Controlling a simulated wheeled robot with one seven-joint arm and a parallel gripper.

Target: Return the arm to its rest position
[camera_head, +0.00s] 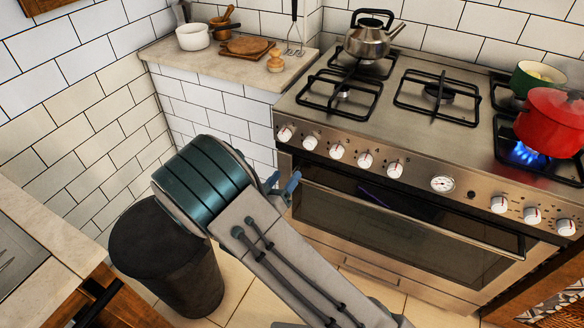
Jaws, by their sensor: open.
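My arm rises from the lower right to a large teal joint at the middle of the camera_head view. My gripper (282,185) shows only in part behind the arm, as two blue-grey finger ends in front of the oven's left side. The fingers stand apart, and I see nothing between them. The rest of the gripper is hidden by my own arm.
A steel stove (430,140) stands close at the right, with a kettle (370,38), a green pot (537,77) and a red pot (552,120) over a lit blue flame. A dark bin (165,260) stands at left. A counter (50,240) edges the far left.

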